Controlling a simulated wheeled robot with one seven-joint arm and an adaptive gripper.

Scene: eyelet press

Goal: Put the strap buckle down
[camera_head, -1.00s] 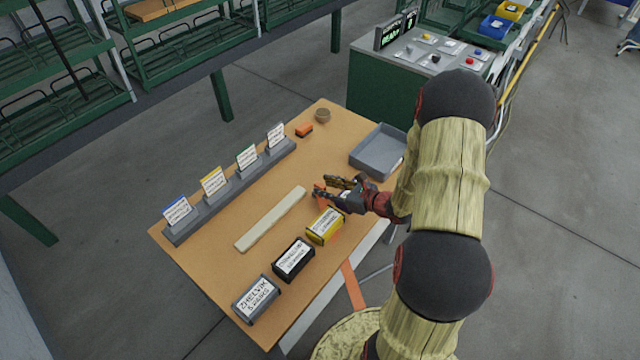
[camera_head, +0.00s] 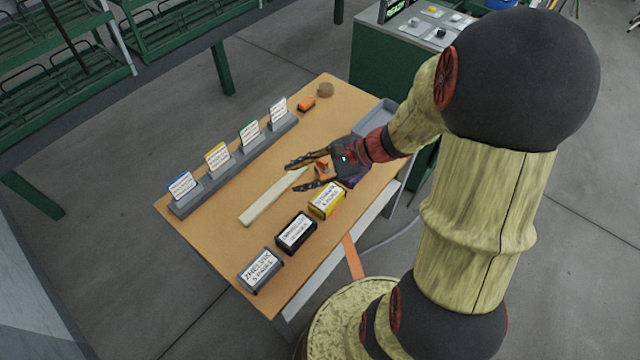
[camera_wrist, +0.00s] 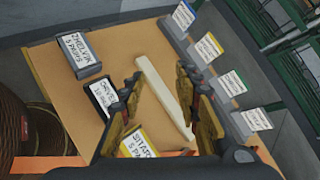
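My gripper (camera_head: 294,177) is above the table, beside the yellow labelled box. Its two fingers are spread apart, and the wrist view also shows my gripper (camera_wrist: 160,95) open with nothing visible between the fingertips. An orange strap (camera_head: 352,285) hangs below the table's front edge. A piece of orange (camera_head: 322,166) shows close to the palm, and orange strap (camera_wrist: 180,153) shows below the gripper in the wrist view. I cannot make out the buckle itself for certain; the fingers and palm may hide it.
The wooden table (camera_head: 220,225) holds a cream bar (camera_head: 272,198), grey (camera_head: 260,270), black (camera_head: 296,232) and yellow (camera_head: 327,200) labelled boxes, and a grey card rail (camera_head: 240,165). An orange block (camera_head: 306,104), round brown item (camera_head: 325,89) and grey tray (camera_head: 378,112) are farther back.

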